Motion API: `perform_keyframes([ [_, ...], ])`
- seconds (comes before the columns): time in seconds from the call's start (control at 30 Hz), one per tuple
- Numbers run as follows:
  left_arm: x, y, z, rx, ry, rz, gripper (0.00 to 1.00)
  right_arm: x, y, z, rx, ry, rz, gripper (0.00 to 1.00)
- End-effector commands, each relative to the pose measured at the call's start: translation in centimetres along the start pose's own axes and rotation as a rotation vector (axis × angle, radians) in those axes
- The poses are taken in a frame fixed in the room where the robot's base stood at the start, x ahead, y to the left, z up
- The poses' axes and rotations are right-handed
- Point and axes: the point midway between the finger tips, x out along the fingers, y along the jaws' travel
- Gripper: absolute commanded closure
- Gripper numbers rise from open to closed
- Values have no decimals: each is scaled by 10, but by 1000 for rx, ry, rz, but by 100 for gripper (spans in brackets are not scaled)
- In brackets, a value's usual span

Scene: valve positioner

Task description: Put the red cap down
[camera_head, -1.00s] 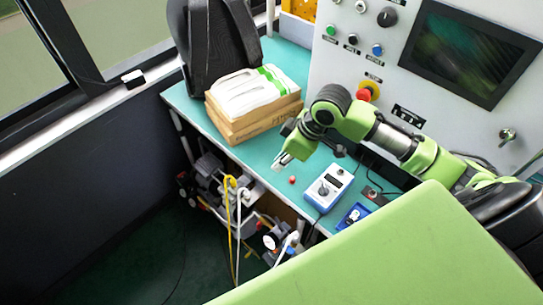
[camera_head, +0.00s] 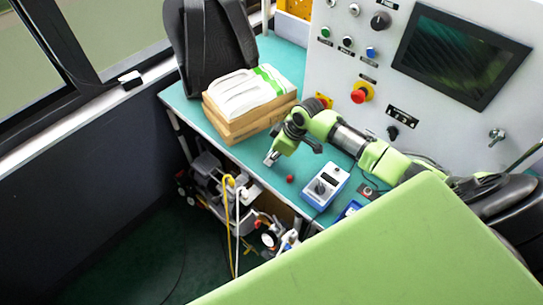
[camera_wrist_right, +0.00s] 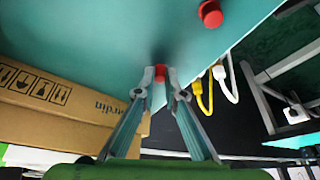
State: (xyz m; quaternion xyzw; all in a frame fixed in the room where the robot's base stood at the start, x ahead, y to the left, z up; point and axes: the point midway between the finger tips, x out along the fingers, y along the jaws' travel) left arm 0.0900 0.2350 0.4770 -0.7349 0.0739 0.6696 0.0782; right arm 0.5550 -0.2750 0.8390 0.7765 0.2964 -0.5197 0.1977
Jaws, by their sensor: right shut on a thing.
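My right gripper (camera_head: 271,158) is over the teal table, in front of the cardboard boxes; in the wrist view its fingertips (camera_wrist_right: 161,74) are shut on a small red cap (camera_wrist_right: 161,71). The fingertips are close to the table surface; whether the cap touches it, I cannot tell. The held cap is not clear in the head view. A second round red piece (camera_wrist_right: 211,14) lies on the table apart from the gripper; it also shows in the head view (camera_head: 290,178). My left gripper is not in view.
Cardboard boxes (camera_head: 250,123) with white packs on top stand beside the gripper. A blue and white device with a knob (camera_head: 326,186) sits on the table (camera_head: 252,167). A control panel (camera_head: 420,118) stands behind. The table's front edge is near the gripper, with cables (camera_wrist_right: 228,80) beyond.

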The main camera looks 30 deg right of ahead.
Motion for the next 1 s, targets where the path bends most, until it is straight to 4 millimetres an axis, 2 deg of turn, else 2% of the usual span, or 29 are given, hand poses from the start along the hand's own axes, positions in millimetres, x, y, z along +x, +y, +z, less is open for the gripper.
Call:
perform_keyframes([
  [0.4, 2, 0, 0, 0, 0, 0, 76, 6, 0, 3, 0, 0, 1, 100],
  [0.43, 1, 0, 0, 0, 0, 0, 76, 5, 0, 2, 0, 0, 2, 82],
  [0.47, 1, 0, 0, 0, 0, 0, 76, 5, 0, 2, 0, 0, 1, 74],
  [0.5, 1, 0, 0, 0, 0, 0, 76, 5, 0, 2, 0, 0, 1, 73],
  [0.8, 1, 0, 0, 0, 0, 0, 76, 4, 0, 2, 0, 0, 1, 73],
  [1.0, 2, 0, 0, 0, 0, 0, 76, -12, 2, 1, -1, 2, 4, 73],
])
